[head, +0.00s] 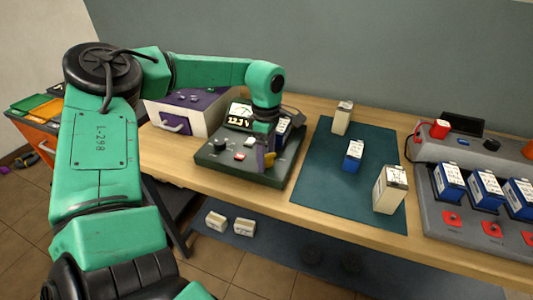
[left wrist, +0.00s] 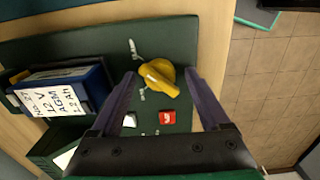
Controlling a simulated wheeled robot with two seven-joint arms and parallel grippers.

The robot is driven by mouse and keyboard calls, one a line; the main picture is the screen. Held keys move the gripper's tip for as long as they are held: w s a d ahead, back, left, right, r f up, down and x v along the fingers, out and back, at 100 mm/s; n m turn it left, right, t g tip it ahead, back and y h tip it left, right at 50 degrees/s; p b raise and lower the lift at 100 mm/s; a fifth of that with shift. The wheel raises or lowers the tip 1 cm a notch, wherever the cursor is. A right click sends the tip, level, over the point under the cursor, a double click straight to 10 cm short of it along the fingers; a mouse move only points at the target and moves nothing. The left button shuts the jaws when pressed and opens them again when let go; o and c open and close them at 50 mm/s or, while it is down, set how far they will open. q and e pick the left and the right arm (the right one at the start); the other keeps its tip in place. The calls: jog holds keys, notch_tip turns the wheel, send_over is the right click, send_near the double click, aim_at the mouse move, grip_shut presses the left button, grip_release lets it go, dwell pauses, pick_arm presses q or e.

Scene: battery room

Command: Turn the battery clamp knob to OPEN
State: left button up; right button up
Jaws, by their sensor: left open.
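The yellow clamp knob (left wrist: 158,76) sits on the dark green battery tester (head: 225,166), which also shows in the left wrist view (left wrist: 110,40). The knob's raised bar slants toward the lower right in the left wrist view. The small white lettering around it is too small to read surely. My left gripper (left wrist: 160,80) is open, with one purple finger on each side of the knob; I cannot tell whether they touch it. In the head view the left gripper (head: 265,158) hangs over the tester's right part and mostly hides the knob. A blue battery (left wrist: 62,90) sits in the tester. My right gripper is not in view.
A red button (left wrist: 167,117) and a white one (left wrist: 129,120) lie close to the fingers. A purple-and-white box (head: 180,112) stands left of the tester. A teal mat (head: 325,165) with several batteries lies to its right, then a grey charger rack (head: 432,205).

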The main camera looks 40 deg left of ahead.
pick_arm(q)
grip_shut()
jog(key=n+b, duration=0.2)
jog(key=n, duration=0.1)
jog(key=shift+f+b, duration=0.15)
jog(key=shift+b, duration=0.25)
jog(key=n+b, duration=0.1)
jog(key=n, duration=0.3)
jog(key=shift+b, duration=0.35)
jog(key=n+b, duration=0.1)
jog(key=n, duration=0.6)
jog(key=n+b, duration=0.1)
jog(key=n, duration=0.3)
jog(key=shift+w+r, duration=0.1)
jog(key=shift+r, duration=0.15)
jog(key=shift+b, duration=0.3)
